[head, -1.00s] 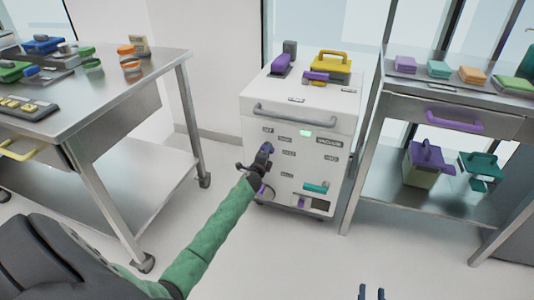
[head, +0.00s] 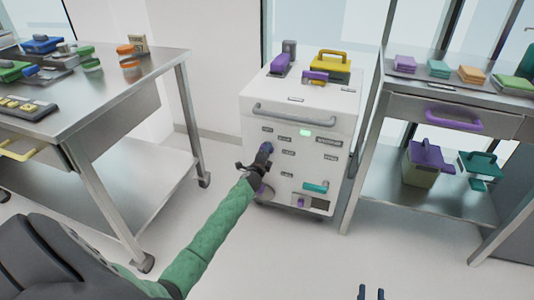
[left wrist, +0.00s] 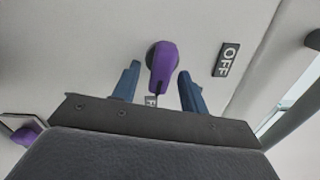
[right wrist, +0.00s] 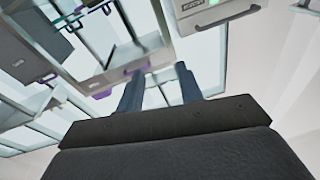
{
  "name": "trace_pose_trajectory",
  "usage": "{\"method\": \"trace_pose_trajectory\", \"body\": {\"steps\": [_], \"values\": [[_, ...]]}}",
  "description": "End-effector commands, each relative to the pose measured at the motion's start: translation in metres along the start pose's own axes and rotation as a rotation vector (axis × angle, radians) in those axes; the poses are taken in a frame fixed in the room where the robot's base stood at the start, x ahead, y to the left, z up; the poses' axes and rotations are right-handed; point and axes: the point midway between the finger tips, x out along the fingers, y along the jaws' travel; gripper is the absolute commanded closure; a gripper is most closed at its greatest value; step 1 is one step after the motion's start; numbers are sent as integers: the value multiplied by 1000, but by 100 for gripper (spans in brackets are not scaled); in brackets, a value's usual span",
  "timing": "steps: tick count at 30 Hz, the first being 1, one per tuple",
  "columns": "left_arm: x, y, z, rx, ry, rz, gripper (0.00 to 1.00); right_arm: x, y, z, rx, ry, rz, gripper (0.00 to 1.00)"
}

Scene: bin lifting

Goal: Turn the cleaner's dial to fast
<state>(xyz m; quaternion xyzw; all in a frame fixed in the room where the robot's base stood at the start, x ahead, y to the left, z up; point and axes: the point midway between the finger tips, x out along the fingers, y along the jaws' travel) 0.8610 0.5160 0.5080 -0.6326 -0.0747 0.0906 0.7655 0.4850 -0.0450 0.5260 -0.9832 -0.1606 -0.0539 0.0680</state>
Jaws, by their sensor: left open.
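The cleaner (head: 290,185) is a white cabinet with a grey bar handle, a lit green display and several small dark labels on its front. Its purple dial knob (left wrist: 163,66) shows in the left wrist view, with an OFF label (left wrist: 227,59) to its right. My left gripper (head: 267,148) is open at the cleaner's front, with its blue fingers (left wrist: 160,88) on either side of the knob, apparently not touching it. In the head view, my gripper hides the knob. My right gripper (head: 371,292) is open and empty, low above the floor, away from the cleaner.
A steel table (head: 110,95) with coloured items stands at the left. A steel shelf unit (head: 400,105) with a purple drawer handle stands close to the cleaner's right side. A purple and a yellow-handled item sit on the cleaner's top. The floor in front is clear.

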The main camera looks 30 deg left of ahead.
Motion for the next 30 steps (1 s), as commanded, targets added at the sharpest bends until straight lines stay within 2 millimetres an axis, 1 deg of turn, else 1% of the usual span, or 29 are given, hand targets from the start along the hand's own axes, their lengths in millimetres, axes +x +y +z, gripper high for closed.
{"method": "trace_pose_trajectory", "body": {"steps": [4, 7, 8, 10, 12, 18, 24, 30], "values": [[-9, 1, 0, 0, 0, 1, 56, 1, 0, 3, 2, -16, 0, 64], [-21, 0, 0, 0, 1, 1, 56, 2, 1, 10, 5, -42, 1, 64], [-25, 0, 0, 0, 1, 1, 56, 1, 2, 14, 6, -58, 2, 64], [-36, 1, -1, 0, 1, 1, 56, -2, 4, 32, 7, -107, 6, 64], [-46, 1, -1, 0, 2, 1, 56, -6, 4, 44, 10, -138, 7, 64], [-68, 1, -1, 0, 1, 1, 56, -13, 4, 60, 18, -196, 9, 64], [-77, 1, -1, 0, 0, 1, 56, -17, 5, 73, 20, -231, 12, 64], [-78, 1, -1, 0, 1, 1, 56, -18, 5, 73, 20, -232, 13, 64]]}}
